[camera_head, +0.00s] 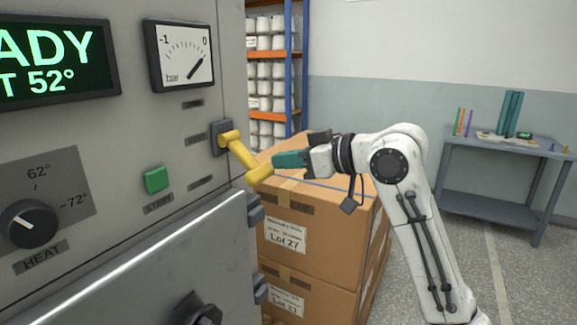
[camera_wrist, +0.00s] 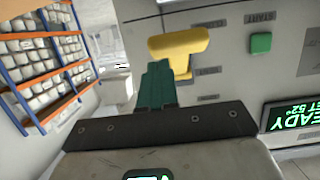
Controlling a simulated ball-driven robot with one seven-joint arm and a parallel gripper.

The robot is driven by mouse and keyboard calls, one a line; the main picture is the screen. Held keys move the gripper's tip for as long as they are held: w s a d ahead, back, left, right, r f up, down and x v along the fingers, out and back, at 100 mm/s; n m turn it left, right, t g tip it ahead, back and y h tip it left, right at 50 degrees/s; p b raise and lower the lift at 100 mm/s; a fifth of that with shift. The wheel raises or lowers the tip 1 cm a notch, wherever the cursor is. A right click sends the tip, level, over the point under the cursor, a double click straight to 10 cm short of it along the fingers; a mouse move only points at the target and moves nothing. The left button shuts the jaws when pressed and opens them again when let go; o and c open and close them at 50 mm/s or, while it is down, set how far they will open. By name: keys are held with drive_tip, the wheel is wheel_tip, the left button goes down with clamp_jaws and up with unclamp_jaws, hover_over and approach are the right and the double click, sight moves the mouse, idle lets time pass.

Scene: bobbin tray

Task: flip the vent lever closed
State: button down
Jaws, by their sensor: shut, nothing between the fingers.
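The yellow vent lever (camera_head: 243,155) is mounted on a dark plate on the grey machine's front, near its right edge. It slants down and right from its pivot, with its thick grip end lowest. In the wrist view the lever (camera_wrist: 180,44) is just beyond my fingertips. My gripper (camera_head: 275,160) has teal fingers, shut and empty, with the tips right beside the lever's grip end. In the wrist view the shut fingers (camera_wrist: 157,66) overlap the lever's edge. I cannot tell whether they touch it.
The machine front carries a pressure gauge (camera_head: 184,55), a green start button (camera_head: 156,180) and a heat knob (camera_head: 28,224). Stacked cardboard boxes (camera_head: 330,222) stand below my gripper. A grey table (camera_head: 490,204) stands at the right, with open floor before it.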

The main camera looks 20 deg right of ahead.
drive_tip(key=shift+w+a+f+t+y+b, duration=0.2)
drive_tip(key=shift+f+t+y+b, duration=0.25)
drive_tip(key=shift+f+b, duration=0.25)
